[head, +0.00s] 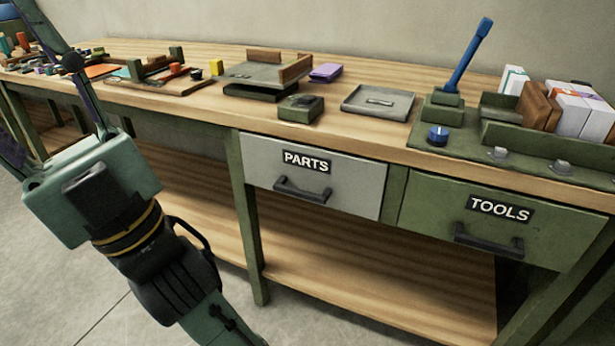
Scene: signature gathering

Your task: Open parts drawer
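The parts drawer (345,180) has a pale grey front with a black label reading PARTS. It sits under the workbench top, left of the tools drawer, and looks shut, with its front flush in the frame. Its dark bar handle (302,190) runs across the front below the label, and nothing touches it. My arm stands at the left of the head view, well to the left of the drawer. I see no gripper fingers in this view, so the gripper's place and state do not show.
The green tools drawer (480,222) is beside it, also shut. A green leg (243,215) stands left of the drawer. The lower shelf (380,280) is bare below it.

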